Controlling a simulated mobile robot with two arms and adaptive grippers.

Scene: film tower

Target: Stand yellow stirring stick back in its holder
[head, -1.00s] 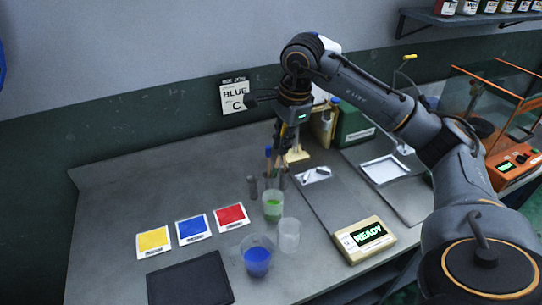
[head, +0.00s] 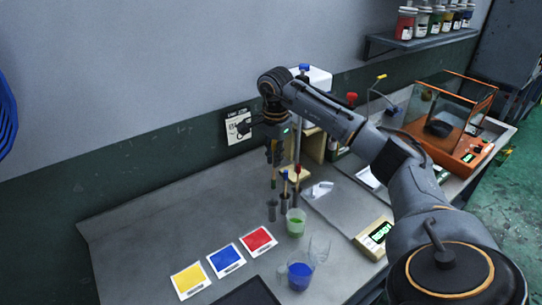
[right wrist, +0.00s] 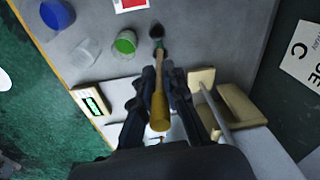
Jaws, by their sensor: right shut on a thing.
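My right gripper (head: 275,152) is shut on the yellow stirring stick (right wrist: 160,108), gripping its yellow handle. In the head view the stick's lower end (head: 273,183) hangs below the fingers, roughly upright with its dark tip down. My left gripper is out of view.
A green-filled beaker (head: 296,223) stands close in front of the holders. A clear empty beaker (head: 319,248) and a blue-filled one (head: 297,272) are nearer. Yellow, blue and red cards (head: 258,241) lie left. A wooden stand (head: 313,143) is behind right. The bench's left back is clear.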

